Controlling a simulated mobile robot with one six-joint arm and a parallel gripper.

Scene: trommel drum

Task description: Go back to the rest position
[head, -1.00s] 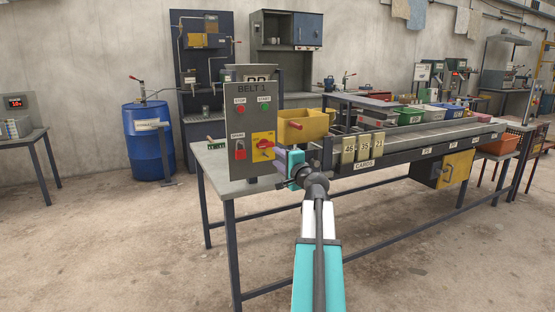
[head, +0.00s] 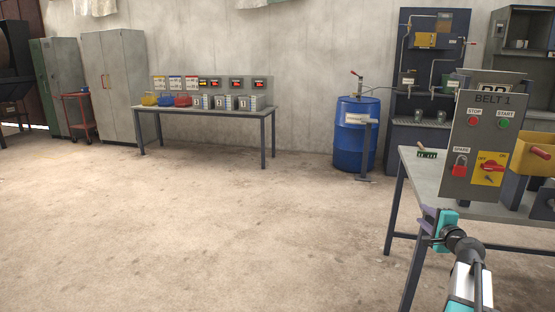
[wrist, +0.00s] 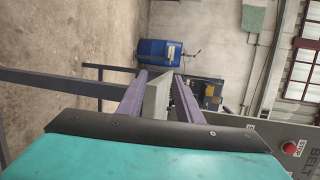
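My gripper (head: 428,218) is at the lower right of the head view, just in front of the near left corner of the belt workbench and below the BELT 1 panel (head: 487,130). In the wrist view its two purple fingers (wrist: 158,78) stand apart with nothing held between them. The grey bench top shows beyond, in the gap.
The grey workbench (head: 425,173) and its legs are close to my arm. A blue drum (head: 357,135) stands behind it. A table (head: 205,108) with meters and coloured bins is at the back wall, beside grey cabinets (head: 113,85). The floor at left and centre is clear.

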